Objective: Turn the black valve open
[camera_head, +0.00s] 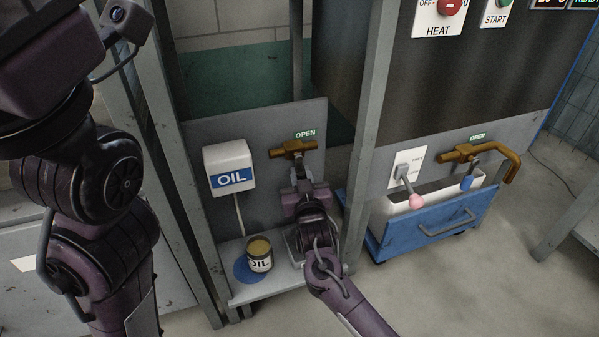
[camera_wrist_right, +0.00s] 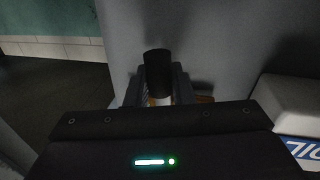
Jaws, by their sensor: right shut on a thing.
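The black valve (camera_wrist_right: 158,68) shows in the right wrist view as a dark cylindrical handle between my gripper's fingers. In the head view a brass valve body (camera_head: 293,148) sits on the grey panel under a green OPEN label (camera_head: 305,134). My right gripper (camera_head: 299,174) reaches up to it from below and hides most of the handle. In the right wrist view, the right gripper (camera_wrist_right: 158,85) is shut on the black handle. How far the handle is turned cannot be told. My left arm fills the left of the head view, but its fingers are not visible.
A white OIL box (camera_head: 229,167) is left of the valve.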

